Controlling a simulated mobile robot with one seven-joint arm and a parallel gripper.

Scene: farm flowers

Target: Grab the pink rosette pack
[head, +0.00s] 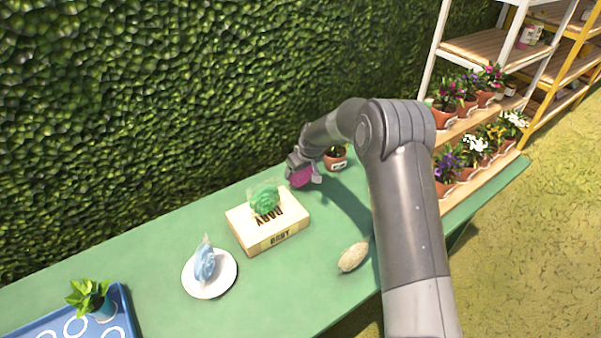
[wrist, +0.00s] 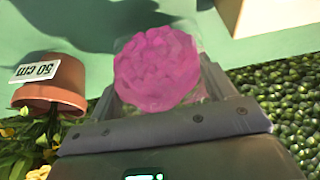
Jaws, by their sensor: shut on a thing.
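The pink rosette pack (wrist: 157,68) is a round, ruffled pink bloom in a clear wrapper. In the wrist view it sits between the fingers of my gripper (wrist: 165,95), which is shut on it. In the head view the pink pack (head: 301,177) shows at the end of my gripper (head: 303,178), over the back part of the green table, to the right of the box. My arm hides part of the table's right side. I cannot tell from the head view whether the pack touches the table.
A hedge stands behind.

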